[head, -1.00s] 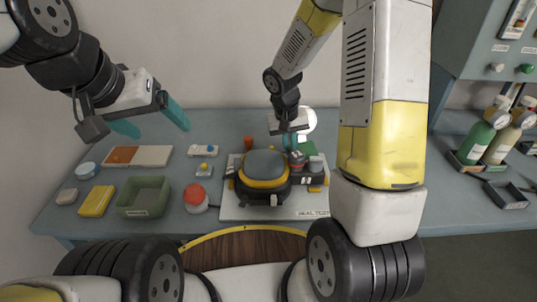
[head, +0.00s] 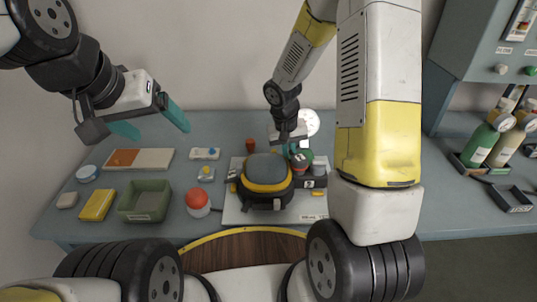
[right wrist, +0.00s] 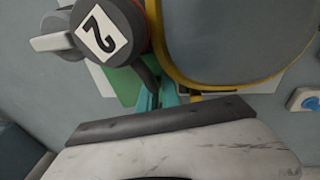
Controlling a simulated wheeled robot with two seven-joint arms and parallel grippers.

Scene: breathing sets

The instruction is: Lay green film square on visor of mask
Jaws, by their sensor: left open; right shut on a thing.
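The mask has a dark grey visor (head: 265,167) with a yellow rim and sits on a pale board in the middle of the bench. The visor fills the upper right of the right wrist view (right wrist: 235,40). My right gripper (head: 291,149) is low behind the mask's back right side, shut on the green film square (right wrist: 122,84). In the wrist view the film shows left of the teal fingers (right wrist: 158,95), partly hidden by a canister; its grip point is hard to see. My left gripper (head: 150,127) is open and empty, above the bench's left part.
A dark canister labelled 2 (right wrist: 102,33) stands close beside my right fingers. A red-topped ball (head: 197,198), green bin (head: 145,201), yellow block (head: 98,203) and orange-white board (head: 139,159) lie left of the mask. Gas bottles (head: 480,145) stand at the right.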

